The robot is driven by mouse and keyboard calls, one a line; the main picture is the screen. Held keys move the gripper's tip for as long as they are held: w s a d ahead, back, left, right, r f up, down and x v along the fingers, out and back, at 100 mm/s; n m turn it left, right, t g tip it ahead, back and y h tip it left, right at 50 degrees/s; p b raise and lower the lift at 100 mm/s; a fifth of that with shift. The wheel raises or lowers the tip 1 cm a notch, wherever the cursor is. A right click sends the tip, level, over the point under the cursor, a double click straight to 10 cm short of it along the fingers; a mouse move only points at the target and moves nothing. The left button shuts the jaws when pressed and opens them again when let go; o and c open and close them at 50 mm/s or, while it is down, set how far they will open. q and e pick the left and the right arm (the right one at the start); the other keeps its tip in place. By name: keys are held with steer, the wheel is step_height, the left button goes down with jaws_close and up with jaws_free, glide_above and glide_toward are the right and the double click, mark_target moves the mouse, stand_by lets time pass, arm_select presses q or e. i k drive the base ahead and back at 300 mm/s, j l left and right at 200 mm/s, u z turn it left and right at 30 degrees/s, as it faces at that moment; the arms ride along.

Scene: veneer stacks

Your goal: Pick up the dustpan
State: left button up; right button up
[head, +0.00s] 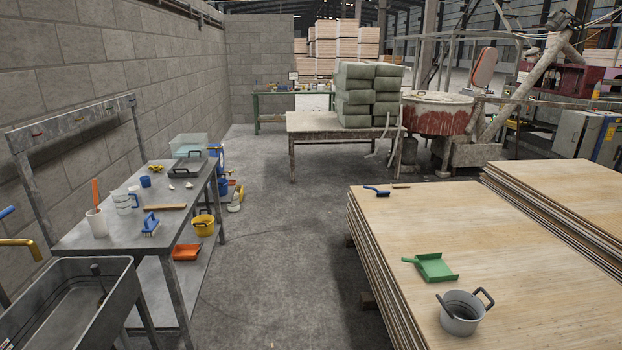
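A green dustpan (437,268) with a short green handle pointing left lies flat on the near veneer stack (520,235) at the right. An orange pan-shaped thing (187,252), possibly another dustpan, lies on the lower shelf of the metal workbench at the left. Neither of my grippers shows in the head view, and nothing is seen touching the green dustpan.
A grey pot (462,314) with dark handles stands just in front of the green dustpan. A blue brush (377,191) lies at the stack's far left corner. The metal workbench (105,232) holds several tools. Bare floor (280,240) lies between bench and stack.

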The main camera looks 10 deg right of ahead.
mark_target(432, 266)
steer(key=i+z, duration=0.1)
steer(key=i, duration=1.5)
steer(key=i+z, duration=0.2)
steer(key=i, duration=0.3)
steer(key=i+z, duration=0.15)
steer(key=i, duration=0.35)
steer(key=i+j+z, duration=0.2)
steer(key=i, duration=0.3)
steer(key=i+l+z, duration=0.45)
steer(key=i+z, duration=0.3)
steer(key=i, duration=0.2)
